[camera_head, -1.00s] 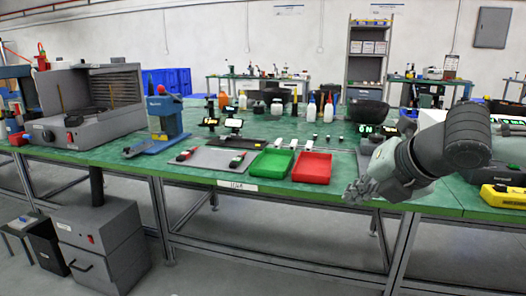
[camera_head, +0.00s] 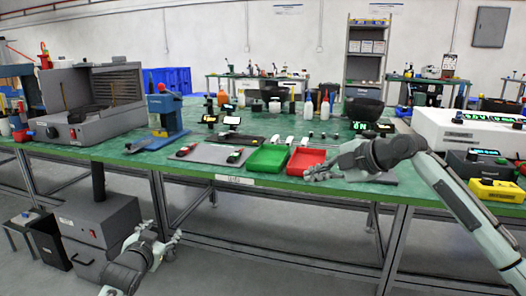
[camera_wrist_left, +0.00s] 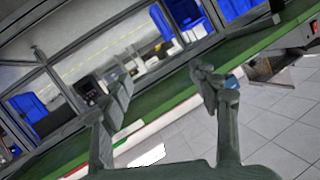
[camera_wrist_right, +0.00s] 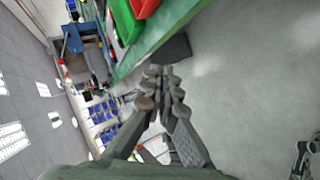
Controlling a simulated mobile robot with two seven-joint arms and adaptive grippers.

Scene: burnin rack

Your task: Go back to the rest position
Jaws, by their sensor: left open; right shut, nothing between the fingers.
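My left gripper (camera_head: 160,240) is low at the lower left of the head view, in front of the bench and below its top. In the left wrist view its fingers (camera_wrist_left: 165,85) are spread apart with nothing between them. My right gripper (camera_head: 318,174) is near the bench's front edge, just right of the red tray (camera_head: 306,161). In the right wrist view its fingertips (camera_wrist_right: 160,85) are together and empty, near the green bench edge.
The green bench (camera_head: 222,145) carries a green tray (camera_head: 268,159), a grey mat (camera_head: 208,154) with small parts, a blue press (camera_head: 165,115) and a yellow meter (camera_head: 497,190). A grey cabinet (camera_head: 98,230) stands on the floor near my left gripper.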

